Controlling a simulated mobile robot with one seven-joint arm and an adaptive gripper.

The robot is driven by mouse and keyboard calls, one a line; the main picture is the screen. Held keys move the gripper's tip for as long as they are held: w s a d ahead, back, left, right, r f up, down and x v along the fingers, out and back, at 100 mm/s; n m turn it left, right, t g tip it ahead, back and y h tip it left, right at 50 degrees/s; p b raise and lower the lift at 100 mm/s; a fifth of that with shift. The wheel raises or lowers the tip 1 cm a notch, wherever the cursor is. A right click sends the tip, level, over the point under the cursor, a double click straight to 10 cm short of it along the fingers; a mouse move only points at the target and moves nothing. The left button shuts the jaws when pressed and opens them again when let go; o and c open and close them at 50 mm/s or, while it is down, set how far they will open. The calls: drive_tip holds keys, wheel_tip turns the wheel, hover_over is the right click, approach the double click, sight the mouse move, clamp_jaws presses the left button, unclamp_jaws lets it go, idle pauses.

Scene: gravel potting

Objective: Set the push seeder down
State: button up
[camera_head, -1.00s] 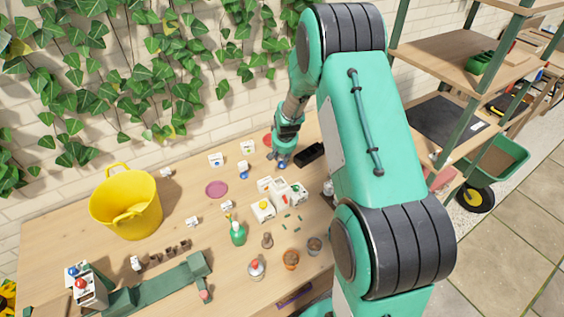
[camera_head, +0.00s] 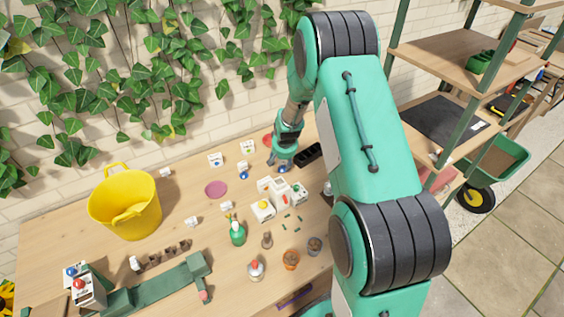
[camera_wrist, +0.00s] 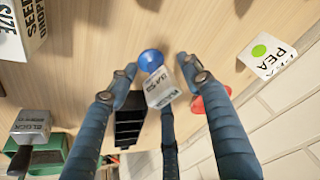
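The push seeder appears to be the small piece with a round blue end (camera_wrist: 151,61) and a white lettered body (camera_wrist: 160,90) in the wrist view. Its blue end also shows in the head view (camera_head: 283,169), low at the tabletop by my fingertips. My gripper (camera_head: 281,160) is over the back right of the table. In the wrist view my gripper (camera_wrist: 156,70) has its fingers spread on both sides of the seeder, with visible gaps. The third finger is below it in the picture. Whether the seeder's far end touches the wood is hard to tell.
A black tray (camera_head: 308,155) and a red disc (camera_head: 267,139) lie close to my gripper. A white PEA box (camera_wrist: 266,56) stands nearby. White boxes (camera_head: 280,190) stand in front. A yellow bucket (camera_head: 126,204) is at left. Bare wood surrounds the purple disc (camera_head: 216,189).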

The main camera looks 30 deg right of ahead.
drive_tip(key=shift+r, duration=0.15)
drive_tip(key=p+v, duration=0.2)
drive_tip(key=v, duration=1)
idle(0.6)
drive_tip(key=s+a+r+n, duration=0.1)
drive_tip(key=s+a+r, duration=0.35)
drive_tip(key=r, duration=0.35)
drive_tip(key=s+a+r+n+t, duration=0.1)
drive_tip(key=s+a+r, duration=0.35)
drive_tip(key=r, duration=0.35)
drive_tip(key=s+a+r, duration=0.4)
drive_tip(key=a+r, duration=0.1)
drive_tip(key=r, duration=0.3)
drive_tip(key=s+a+r+n, duration=0.1)
drive_tip(key=s+a+r, duration=0.1)
drive_tip(key=s, duration=0.6)
drive_tip(key=s+a+r+n+y, duration=0.1)
drive_tip(key=s+a+r, duration=0.2)
drive_tip(key=s, duration=0.4)
drive_tip(key=s+a+r+n, duration=0.1)
drive_tip(key=s+a+r, duration=0.1)
drive_tip(key=s+a, duration=0.3)
drive_tip(key=s, duration=0.3)
drive_tip(key=shift+s+r+t+y, duration=0.2)
drive_tip(key=shift+s+t+y, duration=0.1)
drive_tip(key=shift+a, duration=0.15)
idle(0.9)
